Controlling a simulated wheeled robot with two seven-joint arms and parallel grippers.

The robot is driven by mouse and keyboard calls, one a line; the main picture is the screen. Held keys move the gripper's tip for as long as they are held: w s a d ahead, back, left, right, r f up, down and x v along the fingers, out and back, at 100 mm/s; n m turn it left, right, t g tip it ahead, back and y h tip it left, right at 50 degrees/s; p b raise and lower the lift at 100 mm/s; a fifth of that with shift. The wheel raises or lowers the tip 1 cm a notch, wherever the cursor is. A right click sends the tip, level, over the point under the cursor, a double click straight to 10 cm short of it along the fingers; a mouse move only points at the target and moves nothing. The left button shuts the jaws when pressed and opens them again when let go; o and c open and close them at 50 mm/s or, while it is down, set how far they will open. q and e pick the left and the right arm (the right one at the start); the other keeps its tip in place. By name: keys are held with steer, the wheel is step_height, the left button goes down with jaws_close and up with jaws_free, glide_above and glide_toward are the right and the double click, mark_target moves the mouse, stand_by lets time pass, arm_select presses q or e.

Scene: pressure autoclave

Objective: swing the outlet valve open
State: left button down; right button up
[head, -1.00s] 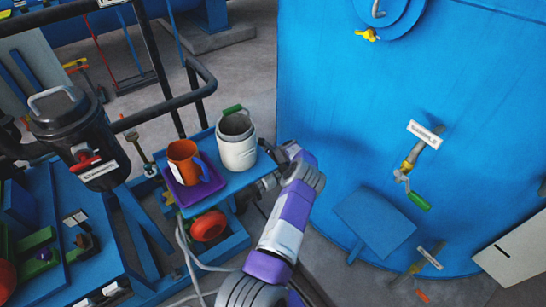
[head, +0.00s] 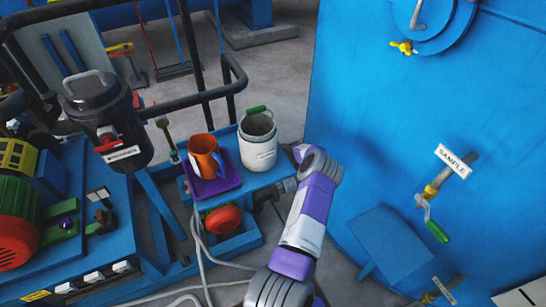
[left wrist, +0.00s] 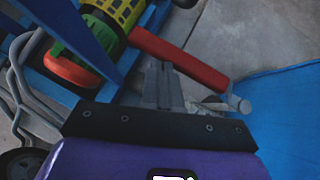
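A red bar-shaped handle (left wrist: 190,65), perhaps the outlet valve's lever, runs diagonally across the left wrist view beside a grey pipe end (left wrist: 238,103). My left gripper (left wrist: 163,75) has its two grey fingers close together, seemingly shut. The fingertips overlap the bar's lower edge in the picture; I cannot tell if they touch it. In the head view my purple and grey arm reaches up from the bottom, and its gripper is hidden. My right gripper is not in view.
The blue vessel wall (head: 390,130) fills the right, with a sample valve (head: 430,197) and its green handle. A blue shelf (head: 272,178) holds an orange mug (head: 203,150) and a white pot (head: 257,150). A pump skid and loose hoses lie left.

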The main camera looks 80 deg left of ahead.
arm_select(q)
steer(key=shift+s, duration=0.35)
steer(key=w+d+p, duration=0.3)
steer(key=w+d, duration=0.4)
steer(key=d, duration=0.4)
steer(key=shift+w+r, duration=0.15)
steer(key=shift+r, duration=0.25)
steer(key=w+d+f+n+t+h, duration=0.1)
steer(key=d+f+n+h, duration=0.15)
steer(key=d, duration=0.75)
steer(key=w+d+f+n+t+h+p, duration=0.1)
steer(key=w+d+f+n+h, duration=0.15)
steer(key=d, duration=0.65)
steer(key=d+f+n+t+h, duration=0.1)
steer(key=d+f+n+h, duration=0.2)
steer(key=d, duration=0.7)
steer(key=d+r+n+t+h, duration=0.1)
steer(key=d+r+n+h, duration=0.1)
steer(key=d, duration=1.3)
steer(key=d+r+n+t+h+b, duration=0.1)
steer(key=d+r+n, duration=0.3)
steer(key=d, duration=1.1)
steer(key=shift+s+r+h, duration=0.2)
steer(key=shift+r+h, duration=0.05)
steer(key=shift+h, duration=0.35)
steer(key=shift+d, duration=0.1)
